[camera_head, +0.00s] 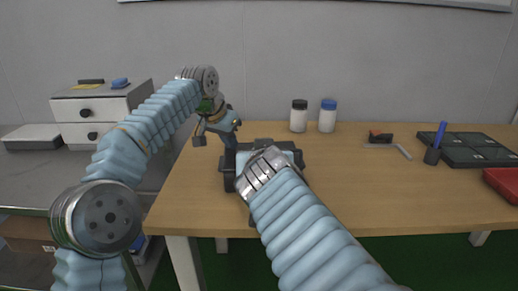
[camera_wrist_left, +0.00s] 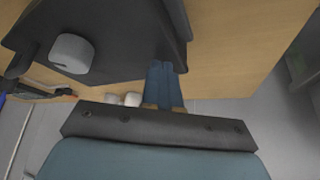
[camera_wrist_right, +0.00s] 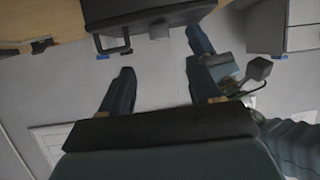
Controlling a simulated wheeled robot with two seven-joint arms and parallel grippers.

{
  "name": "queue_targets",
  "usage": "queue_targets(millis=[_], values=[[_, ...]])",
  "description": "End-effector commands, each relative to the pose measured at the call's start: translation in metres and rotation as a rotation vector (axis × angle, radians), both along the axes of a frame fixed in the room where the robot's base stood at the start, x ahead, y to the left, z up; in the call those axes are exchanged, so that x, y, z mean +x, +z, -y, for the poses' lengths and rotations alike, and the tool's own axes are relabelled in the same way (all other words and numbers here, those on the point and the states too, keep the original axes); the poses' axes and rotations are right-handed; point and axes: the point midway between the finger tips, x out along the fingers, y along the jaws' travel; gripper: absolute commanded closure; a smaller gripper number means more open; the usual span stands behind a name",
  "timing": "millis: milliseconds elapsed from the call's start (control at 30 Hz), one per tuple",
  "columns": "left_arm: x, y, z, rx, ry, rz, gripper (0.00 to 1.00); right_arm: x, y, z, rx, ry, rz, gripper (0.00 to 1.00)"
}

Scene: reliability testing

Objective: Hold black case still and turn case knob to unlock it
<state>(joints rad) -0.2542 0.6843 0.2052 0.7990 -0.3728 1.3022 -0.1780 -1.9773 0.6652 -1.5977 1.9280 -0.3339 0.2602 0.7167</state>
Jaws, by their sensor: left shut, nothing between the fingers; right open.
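The black case (camera_head: 230,178) stands on the wooden table in the head view, largely hidden behind my right wrist. In the left wrist view the case (camera_wrist_left: 120,60) shows a round grey knob (camera_wrist_left: 72,53) on its face. My left gripper (camera_head: 230,147) is at the case's left side; its shut, empty fingers (camera_wrist_left: 166,68) point at the case edge, apart from the knob. I cannot tell if they touch the case. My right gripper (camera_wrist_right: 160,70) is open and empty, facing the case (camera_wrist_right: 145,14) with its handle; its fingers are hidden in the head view.
Two white bottles, one black-capped (camera_head: 299,118) and one blue-capped (camera_head: 327,118), stand behind the case. White drawers (camera_head: 85,120) stand left. The table's middle right is mostly clear.

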Motion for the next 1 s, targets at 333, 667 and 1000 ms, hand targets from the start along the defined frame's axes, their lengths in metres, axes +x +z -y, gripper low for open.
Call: queue_targets(millis=[333, 667, 1000], values=[[0.000, -0.009, 0.000, 0.008, -0.001, -0.017, 1.00, 0.063, -0.027, -0.002, 0.003, -0.005, -0.002, 0.37], [0.000, -0.009, 0.000, 0.008, -0.001, -0.017, 1.00, 0.101, -0.043, -0.006, 0.006, -0.001, -0.001, 0.37], [0.000, -0.009, 0.000, 0.008, -0.001, -0.017, 1.00, 0.103, -0.044, -0.007, 0.008, 0.000, -0.002, 0.42]])
